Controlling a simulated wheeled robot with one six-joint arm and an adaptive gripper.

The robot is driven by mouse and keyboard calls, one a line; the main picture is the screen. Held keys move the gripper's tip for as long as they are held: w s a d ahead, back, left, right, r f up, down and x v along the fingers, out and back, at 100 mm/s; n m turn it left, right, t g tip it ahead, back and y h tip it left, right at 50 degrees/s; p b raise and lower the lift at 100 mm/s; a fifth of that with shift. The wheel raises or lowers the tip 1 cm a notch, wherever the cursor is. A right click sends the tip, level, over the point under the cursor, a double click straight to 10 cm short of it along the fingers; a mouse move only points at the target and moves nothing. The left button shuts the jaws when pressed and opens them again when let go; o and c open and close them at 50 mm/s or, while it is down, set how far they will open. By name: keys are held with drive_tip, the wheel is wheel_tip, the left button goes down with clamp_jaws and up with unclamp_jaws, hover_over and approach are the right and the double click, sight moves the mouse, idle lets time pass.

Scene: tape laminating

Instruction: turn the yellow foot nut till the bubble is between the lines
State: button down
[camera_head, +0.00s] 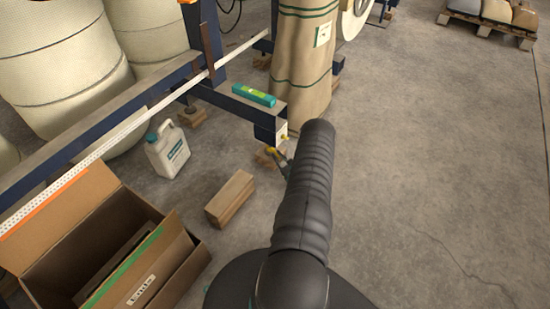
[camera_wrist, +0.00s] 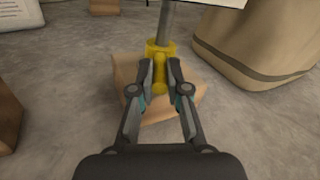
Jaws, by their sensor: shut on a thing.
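The yellow foot nut (camera_wrist: 159,50) sits on a grey threaded rod (camera_wrist: 166,22) above a wooden block (camera_wrist: 190,92) in the wrist view. My gripper (camera_wrist: 160,75) is shut on the nut's lower yellow part, one finger on each side. In the head view my gripper (camera_head: 279,158) is small at the frame's foot, mostly hidden by my arm. A teal spirit level (camera_head: 253,95) with a yellow-green vial lies on the blue frame beam. The bubble and its lines are too small to read.
An open cardboard box (camera_head: 185,268) stands at lower left. A white jug (camera_head: 167,150) and wooden blocks (camera_head: 230,198) stand on the floor near the frame. A brown wrapped roll (camera_head: 302,60) stands behind the beam. The floor (camera_head: 440,170) at right is clear.

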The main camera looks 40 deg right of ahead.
drive_tip(key=c, duration=1.2)
unclamp_jaws()
drive_tip(key=shift+o, duration=0.2)
drive_tip(key=shift+s, duration=0.1)
drive_tip(key=v, duration=1.1)
drive_tip(key=shift+s+a, duration=0.15)
drive_tip(key=shift+s, duration=0.25)
